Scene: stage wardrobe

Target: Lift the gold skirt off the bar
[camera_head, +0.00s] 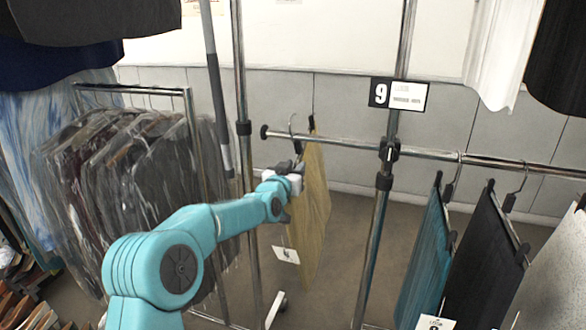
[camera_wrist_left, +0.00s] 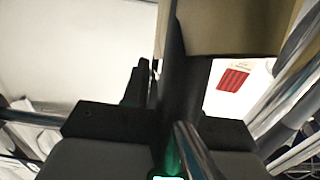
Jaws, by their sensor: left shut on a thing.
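The gold skirt (camera_head: 313,215) hangs edge-on, clipped to a hanger, near the left end of the chrome bar (camera_head: 345,142). The hanger's hook (camera_head: 292,122) shows at the bar and appears to be over it. A white tag (camera_head: 285,255) hangs at the skirt's left edge. My left gripper (camera_head: 292,180) is shut at the top of the skirt, just below the bar; the exact grip is hidden. In the left wrist view, gold cloth (camera_wrist_left: 235,28) fills the upper right behind the dark fingers. My right gripper is not in view.
A black-and-white number 9 sign (camera_head: 398,95) is on the upright right of the skirt. Farther right hang a teal skirt (camera_head: 425,265) and a black one (camera_head: 475,265). Bagged garments (camera_head: 130,190) crowd a rack at left.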

